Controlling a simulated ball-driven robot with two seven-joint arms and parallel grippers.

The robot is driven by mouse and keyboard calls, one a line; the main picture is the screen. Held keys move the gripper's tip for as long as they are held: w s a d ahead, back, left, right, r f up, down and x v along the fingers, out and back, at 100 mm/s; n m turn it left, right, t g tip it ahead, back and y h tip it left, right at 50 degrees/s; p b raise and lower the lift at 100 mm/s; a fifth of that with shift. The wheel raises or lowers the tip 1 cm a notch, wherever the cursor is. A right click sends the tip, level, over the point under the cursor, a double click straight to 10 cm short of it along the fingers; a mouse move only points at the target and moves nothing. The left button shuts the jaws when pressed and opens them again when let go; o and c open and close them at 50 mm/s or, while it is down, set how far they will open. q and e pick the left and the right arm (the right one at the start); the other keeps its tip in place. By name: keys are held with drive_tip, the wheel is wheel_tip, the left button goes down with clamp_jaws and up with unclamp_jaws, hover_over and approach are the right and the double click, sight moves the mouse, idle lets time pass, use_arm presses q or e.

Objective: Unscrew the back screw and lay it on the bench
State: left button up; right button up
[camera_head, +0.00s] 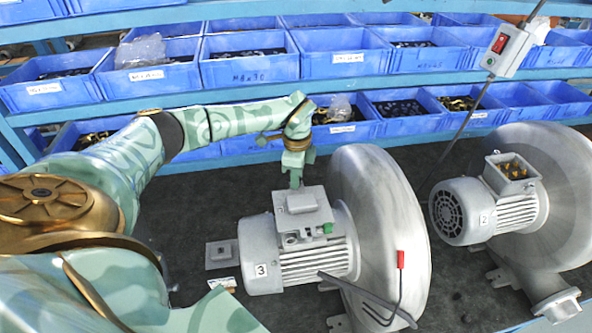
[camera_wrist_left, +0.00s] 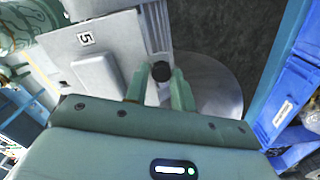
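The grey blower motor with the label 3 (camera_head: 262,270) stands on the bench, its terminal box (camera_head: 302,204) on top. My left gripper (camera_head: 294,184) points down at the back edge of that box. In the left wrist view a dark round screw head (camera_wrist_left: 161,71) sits between my two fingertips (camera_wrist_left: 160,82), with a finger close on each side. Whether the fingers press on it cannot be told. The pale box lid (camera_wrist_left: 97,75) shows left of the fingers. In the head view the back screw is hidden by the gripper. My right gripper is not in view.
The blower's round housing (camera_head: 375,220) rises just right of the terminal box. A second blower (camera_head: 500,205) stands further right. A red-tipped tool (camera_head: 400,260) shows in front of the housing. Blue bins (camera_head: 245,69) line the shelves behind.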

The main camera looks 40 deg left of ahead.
use_arm(q)
drive_tip(key=shift+d, duration=0.15)
drive_tip(key=shift+m, duration=1)
drive_tip(key=m, duration=0.4)
drive_tip(key=shift+w+a+r, duration=0.1)
drive_tip(key=shift+a, duration=0.1)
drive_tip(key=m, duration=1.4)
drive_tip(key=shift+a, duration=0.1)
drive_tip(key=m, duration=0.5)
drive_tip(key=shift+c, duration=0.3)
